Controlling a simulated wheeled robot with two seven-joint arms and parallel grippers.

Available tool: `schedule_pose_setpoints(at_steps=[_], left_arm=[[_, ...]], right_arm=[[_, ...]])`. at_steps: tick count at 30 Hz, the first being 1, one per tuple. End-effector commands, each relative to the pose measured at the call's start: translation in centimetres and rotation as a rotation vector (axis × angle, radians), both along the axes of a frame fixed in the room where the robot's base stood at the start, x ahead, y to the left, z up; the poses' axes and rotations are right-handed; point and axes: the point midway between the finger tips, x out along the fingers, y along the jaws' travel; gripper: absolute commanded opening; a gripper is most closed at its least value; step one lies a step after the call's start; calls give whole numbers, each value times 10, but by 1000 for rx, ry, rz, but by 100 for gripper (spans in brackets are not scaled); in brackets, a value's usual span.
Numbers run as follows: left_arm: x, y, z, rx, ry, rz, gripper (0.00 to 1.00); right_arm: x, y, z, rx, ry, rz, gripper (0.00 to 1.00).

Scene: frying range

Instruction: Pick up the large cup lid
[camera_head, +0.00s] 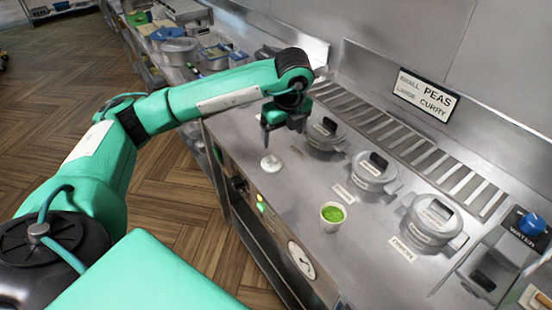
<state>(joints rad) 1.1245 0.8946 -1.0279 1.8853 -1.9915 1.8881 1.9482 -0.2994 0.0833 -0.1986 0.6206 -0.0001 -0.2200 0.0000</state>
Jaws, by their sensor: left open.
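A small round whitish lid (271,163) lies on the steel counter near its front edge; I cannot tell its size class from here. A white cup (332,218) with bright green contents stands upright farther right along the counter. My left gripper (281,132) is open and empty, pointing down above the counter, just above and behind the lid in the picture. It appears apart from the lid. My right gripper is out of view.
Several lidded round pots (372,172) are set in the counter behind, with small labels before them. A slotted grille (400,140) runs along the wall. A sign (426,95) reads small peas, large curry. A water unit with a blue knob (530,224) is at right.

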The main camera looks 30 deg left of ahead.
Motion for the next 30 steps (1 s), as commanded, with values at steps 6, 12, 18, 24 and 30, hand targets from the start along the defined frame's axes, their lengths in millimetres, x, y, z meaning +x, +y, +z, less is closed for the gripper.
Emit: schedule_pose_setpoints(at_steps=[6, 12, 18, 24, 30], left_arm=[[2, 24, -5, 71, -2, 69, 86], [5, 33, -43, 69, 0, 66, 86], [9, 38, -69, 66, -3, 63, 86], [10, 39, -83, 66, -1, 61, 86], [13, 42, -113, 66, 0, 65, 86]], right_arm=[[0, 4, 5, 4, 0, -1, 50], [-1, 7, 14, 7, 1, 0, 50], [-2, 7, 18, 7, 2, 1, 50], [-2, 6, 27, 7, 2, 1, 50], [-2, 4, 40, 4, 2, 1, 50]])
